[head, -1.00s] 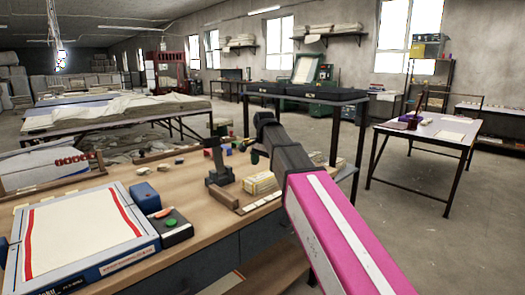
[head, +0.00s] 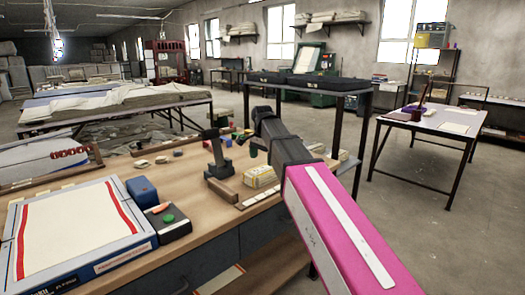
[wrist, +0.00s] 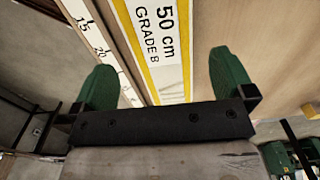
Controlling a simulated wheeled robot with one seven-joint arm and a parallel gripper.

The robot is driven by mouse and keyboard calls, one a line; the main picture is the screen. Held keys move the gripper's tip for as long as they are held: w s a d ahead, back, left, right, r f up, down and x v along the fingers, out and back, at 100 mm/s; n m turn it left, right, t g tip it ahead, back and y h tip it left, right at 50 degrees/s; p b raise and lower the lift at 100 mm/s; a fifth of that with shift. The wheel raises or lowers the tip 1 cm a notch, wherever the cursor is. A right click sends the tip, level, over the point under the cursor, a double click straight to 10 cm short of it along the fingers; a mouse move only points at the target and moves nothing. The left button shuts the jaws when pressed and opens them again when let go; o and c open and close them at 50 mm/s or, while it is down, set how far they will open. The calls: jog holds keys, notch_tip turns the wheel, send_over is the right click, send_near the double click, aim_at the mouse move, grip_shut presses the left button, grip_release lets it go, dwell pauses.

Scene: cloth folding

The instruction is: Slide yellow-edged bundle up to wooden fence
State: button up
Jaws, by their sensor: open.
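The yellow-edged bundle (head: 260,178) lies on the wooden bench, beyond a white marked strip. In the wrist view its white top with yellow borders (wrist: 163,45) reads "50 cm GRADE B". A brown wooden bar (head: 222,190) lies at the left end of that strip. In the wrist view a brown wooden strip (wrist: 118,36), possibly the fence, runs between the ruler and the bundle. My gripper (wrist: 165,80) is open, its green fingers wide apart over the bundle's near end. I cannot tell whether they touch it. In the head view my black wrist hides most of the gripper (head: 254,147).
The numbered ruler (wrist: 92,38) runs along the left in the wrist view. A dark upright tool (head: 218,155) stands left of the bundle. A blue box (head: 141,190), a dark button box (head: 168,220) and a large box with red stripes (head: 75,240) occupy the bench's left.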

aim_at(262, 169)
notch_tip(262, 169, down, 7)
jog(key=shift+r, duration=0.1)
dwell(0.3)
jog(key=c, duration=0.9)
